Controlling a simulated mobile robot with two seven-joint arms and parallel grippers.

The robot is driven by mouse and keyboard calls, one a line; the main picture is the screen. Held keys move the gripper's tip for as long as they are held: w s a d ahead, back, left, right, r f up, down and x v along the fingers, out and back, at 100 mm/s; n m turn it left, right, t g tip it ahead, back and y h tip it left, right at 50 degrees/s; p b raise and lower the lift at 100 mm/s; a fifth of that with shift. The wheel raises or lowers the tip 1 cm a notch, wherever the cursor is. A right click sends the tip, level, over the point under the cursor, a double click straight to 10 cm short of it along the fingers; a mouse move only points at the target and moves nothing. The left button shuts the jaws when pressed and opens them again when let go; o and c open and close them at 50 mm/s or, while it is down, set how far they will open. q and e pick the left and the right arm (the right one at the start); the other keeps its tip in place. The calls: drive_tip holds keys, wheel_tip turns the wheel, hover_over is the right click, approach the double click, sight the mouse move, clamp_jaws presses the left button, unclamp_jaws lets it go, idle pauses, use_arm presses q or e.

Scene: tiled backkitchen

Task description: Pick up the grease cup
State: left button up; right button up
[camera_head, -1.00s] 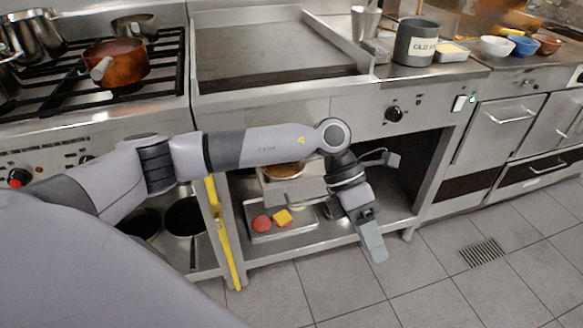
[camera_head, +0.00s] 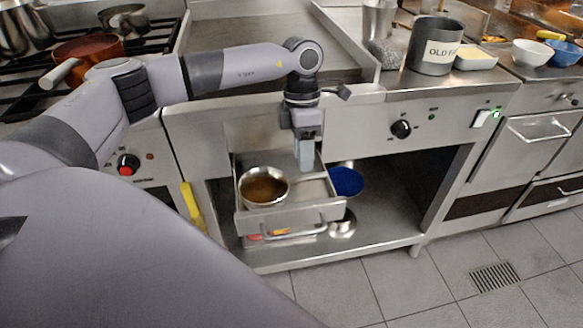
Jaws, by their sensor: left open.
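The grease cup, a round metal cup (camera_head: 264,193) with brown liquid in it, sits upright at the left side of a pulled-out metal drawer (camera_head: 318,205) under the griddle. My left gripper (camera_head: 304,166) points down over the right, back part of the drawer, to the right of the cup and apart from it. Its fingers are seen nearly edge-on and hold nothing visible; it is open. My right gripper is out of view.
A blue bowl (camera_head: 346,181) and a metal bowl (camera_head: 342,225) stand on the lower shelf right of the drawer. The drawer hides most of a tray of food below it. The griddle edge is above. A pot marked OLD FAT (camera_head: 436,47) stands on the counter.

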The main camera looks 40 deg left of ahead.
sight(305, 176)
use_arm(q)
drive_tip(key=shift+w+d+f, duration=0.1)
drive_tip(key=shift+w+f, duration=0.1)
drive_tip(key=shift+f, duration=0.25)
drive_tip(key=f, duration=0.6)
drive_tip(key=shift+s+d, duration=0.4)
clamp_jaws()
